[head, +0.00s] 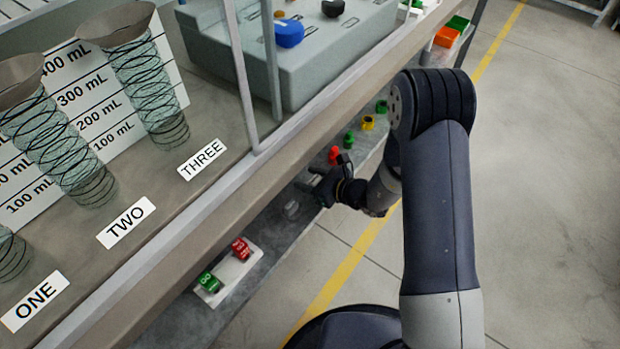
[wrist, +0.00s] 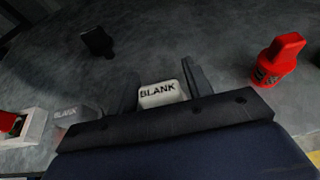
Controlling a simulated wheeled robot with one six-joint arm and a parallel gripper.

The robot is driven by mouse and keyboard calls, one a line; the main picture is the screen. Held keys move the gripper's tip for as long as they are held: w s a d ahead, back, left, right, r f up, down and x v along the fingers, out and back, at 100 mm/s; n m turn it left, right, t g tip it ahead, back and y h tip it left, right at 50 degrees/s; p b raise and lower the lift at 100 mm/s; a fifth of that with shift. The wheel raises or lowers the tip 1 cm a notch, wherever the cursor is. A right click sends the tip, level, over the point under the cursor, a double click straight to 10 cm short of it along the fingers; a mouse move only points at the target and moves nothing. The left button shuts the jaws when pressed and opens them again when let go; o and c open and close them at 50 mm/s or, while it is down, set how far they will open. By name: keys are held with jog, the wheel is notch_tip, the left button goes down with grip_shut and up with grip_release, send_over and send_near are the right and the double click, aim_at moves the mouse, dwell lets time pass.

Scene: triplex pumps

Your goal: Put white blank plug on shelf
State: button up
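A white plug marked BLANK (wrist: 161,94) sits between the two fingers of my gripper in the wrist view, with a finger close against each side. My gripper (wrist: 162,88) looks shut on it; I cannot tell whether the plug is off the surface. In the head view my gripper (head: 318,184) is at the lower grey shelf (head: 262,222) under the bench edge, and the plug is not clearly visible there.
A red plug (wrist: 279,60) stands to the right in the wrist view, a black one (wrist: 97,42) farther back. In the head view a white tray (head: 228,280) holds a red and a green plug. Red, green and yellow pieces (head: 368,122) stand beyond my gripper.

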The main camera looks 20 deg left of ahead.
jog(key=shift+o, duration=0.8)
jog(key=shift+r, duration=0.15)
jog(key=p+v, duration=0.2)
jog(key=v, duration=1)
jog(key=shift+w, duration=0.1)
jog(key=shift+c, duration=0.3)
